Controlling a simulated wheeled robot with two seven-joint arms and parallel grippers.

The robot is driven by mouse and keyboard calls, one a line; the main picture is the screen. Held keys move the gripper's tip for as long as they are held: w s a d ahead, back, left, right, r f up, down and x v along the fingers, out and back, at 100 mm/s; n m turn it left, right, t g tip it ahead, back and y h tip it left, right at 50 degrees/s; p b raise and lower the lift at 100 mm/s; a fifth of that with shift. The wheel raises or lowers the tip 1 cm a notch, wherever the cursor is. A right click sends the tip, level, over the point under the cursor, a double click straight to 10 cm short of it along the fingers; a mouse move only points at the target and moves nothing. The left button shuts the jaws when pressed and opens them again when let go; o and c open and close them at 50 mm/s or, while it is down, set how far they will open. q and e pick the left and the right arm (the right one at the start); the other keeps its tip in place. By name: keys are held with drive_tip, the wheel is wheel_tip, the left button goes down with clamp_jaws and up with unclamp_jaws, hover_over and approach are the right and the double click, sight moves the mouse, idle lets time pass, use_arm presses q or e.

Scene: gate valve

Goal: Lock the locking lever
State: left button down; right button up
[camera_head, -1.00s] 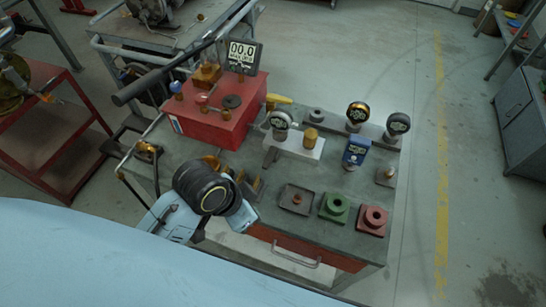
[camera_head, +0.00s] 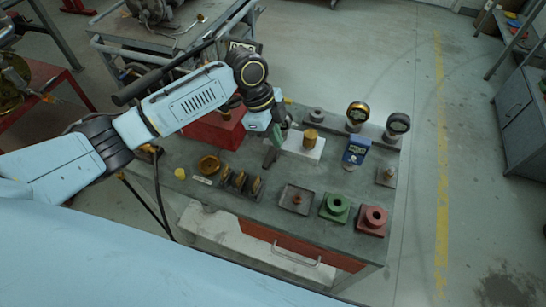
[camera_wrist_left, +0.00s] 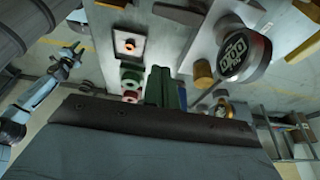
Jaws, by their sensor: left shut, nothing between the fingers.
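My left gripper (camera_head: 276,138) is over the bench at the left end of a white valve block (camera_head: 304,145). Its green fingers (camera_wrist_left: 160,87) are shut with nothing between them. A dark grey lever-like bar (camera_head: 270,157) juts from the block's left side, just below the fingers. In the left wrist view a dark bar (camera_wrist_left: 180,14) and a round gauge (camera_wrist_left: 243,52) lie beyond the fingertips. I cannot tell for sure which part is the locking lever. My right gripper (camera_wrist_left: 70,57) seems to show small at the left of the wrist view; its jaws are unclear.
A red box (camera_head: 213,130) stands partly behind my left arm. Several gauges, including a black one (camera_head: 398,123), and a blue meter (camera_head: 356,151) stand to the right. A green block (camera_head: 335,207) and a red block (camera_head: 372,219) sit at the front right edge.

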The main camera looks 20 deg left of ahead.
sight(270, 158)
use_arm(q)
drive_tip(key=shift+f, duration=0.1)
drive_tip(key=b+x, duration=0.1)
drive_tip(key=x, duration=0.9)
drive_tip(key=a, duration=0.3)
drive_tip(key=shift+a, duration=0.5)
